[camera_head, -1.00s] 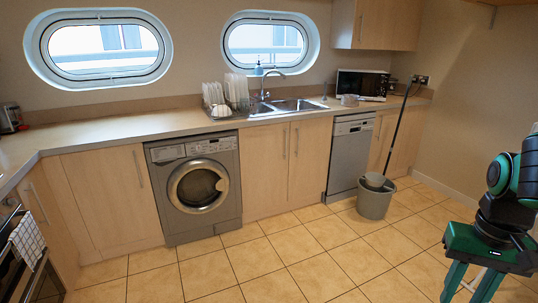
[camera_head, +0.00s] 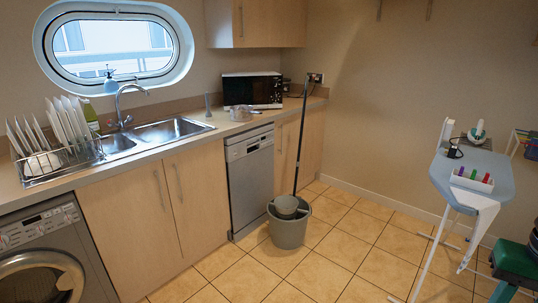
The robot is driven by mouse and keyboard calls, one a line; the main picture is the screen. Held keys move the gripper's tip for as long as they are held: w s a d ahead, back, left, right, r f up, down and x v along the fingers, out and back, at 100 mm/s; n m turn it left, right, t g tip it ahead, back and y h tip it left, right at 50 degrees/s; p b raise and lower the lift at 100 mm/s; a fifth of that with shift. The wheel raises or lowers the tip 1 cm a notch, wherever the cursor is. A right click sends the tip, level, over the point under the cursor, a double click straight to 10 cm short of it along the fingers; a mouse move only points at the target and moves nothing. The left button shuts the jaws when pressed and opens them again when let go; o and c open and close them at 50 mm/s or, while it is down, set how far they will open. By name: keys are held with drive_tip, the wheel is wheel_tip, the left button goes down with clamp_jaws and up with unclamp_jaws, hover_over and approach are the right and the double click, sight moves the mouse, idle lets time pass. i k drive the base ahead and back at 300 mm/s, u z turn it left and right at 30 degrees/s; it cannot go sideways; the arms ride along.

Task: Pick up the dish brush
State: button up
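A slim grey upright object (camera_head: 207,105) stands on the counter just right of the sink. It may be the dish brush, but it is too small to tell.
The sink (camera_head: 170,130) lies between a dish rack (camera_head: 62,165) and a microwave (camera_head: 252,90). A grey bucket with a mop (camera_head: 288,228) stands on the floor before the dishwasher (camera_head: 250,170). An ironing board (camera_head: 475,170) stands at right. The tiled floor between is clear.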

sight(208, 115)
drive_tip(key=z, duration=0.1)
drive_tip(key=i, duration=1.45)
drive_tip(key=u, duration=0.45)
drive_tip(key=i, duration=1.4)
drive_tip(key=u, duration=0.95)
drive_tip(key=i, duration=0.75)
drive_tip(key=u, duration=0.3)
